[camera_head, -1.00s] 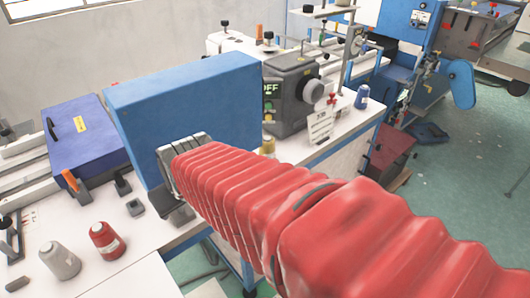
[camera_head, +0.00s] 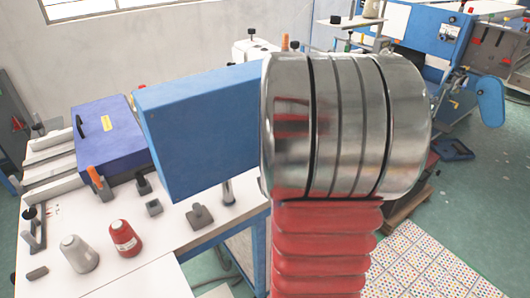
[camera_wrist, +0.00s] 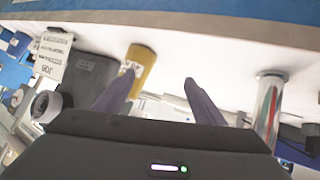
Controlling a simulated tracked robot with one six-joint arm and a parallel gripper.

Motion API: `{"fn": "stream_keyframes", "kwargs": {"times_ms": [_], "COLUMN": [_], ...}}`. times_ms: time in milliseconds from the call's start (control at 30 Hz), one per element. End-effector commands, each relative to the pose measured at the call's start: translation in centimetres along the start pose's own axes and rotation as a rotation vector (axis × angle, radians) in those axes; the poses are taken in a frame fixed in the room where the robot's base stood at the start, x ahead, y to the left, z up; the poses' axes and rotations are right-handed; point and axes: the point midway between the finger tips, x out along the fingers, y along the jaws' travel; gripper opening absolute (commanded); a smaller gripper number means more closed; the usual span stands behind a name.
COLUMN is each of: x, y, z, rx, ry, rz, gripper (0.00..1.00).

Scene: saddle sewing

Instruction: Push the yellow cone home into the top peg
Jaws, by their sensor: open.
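The yellow cone (camera_wrist: 141,68) shows in the wrist view, which is upside down. It is against the white tabletop (camera_wrist: 225,60), just beyond my left-hand finger in the picture. My gripper (camera_wrist: 157,92) is open, with its two dark fingers apart and nothing visible between them. The cone is beyond the fingertips and I cannot tell whether they touch. In the head view my arm hides both the cone and my gripper. I cannot make out the top peg for certain in either view.
A shiny metal post (camera_wrist: 268,105) stands to the right of my fingers in the wrist view. A dark machine with a sign (camera_wrist: 52,50) is at left. In the head view, a blue housing (camera_head: 200,120), a red cone (camera_head: 124,239) and a grey cone (camera_head: 79,254) are at left.

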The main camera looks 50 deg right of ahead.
Motion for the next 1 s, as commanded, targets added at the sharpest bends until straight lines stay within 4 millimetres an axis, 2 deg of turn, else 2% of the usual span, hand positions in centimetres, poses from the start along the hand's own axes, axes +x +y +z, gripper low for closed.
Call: {"fn": "stream_keyframes", "kwargs": {"times_ms": [100,367,567,733,1000], "x": [1.1,2.0,1.5,0.4,-0.6], "y": [1.7,3.9,5.0,5.5,5.9], "z": [0.5,0.7,1.2,1.4,1.4], "rx": [0.017,0.066,0.13,0.193,0.234], "ry": [0.075,0.259,0.414,0.538,0.613], "rz": [0.02,0.02,-0.008,-0.043,-0.068], "gripper": [0.64,0.64,0.64,0.64,0.64]}}
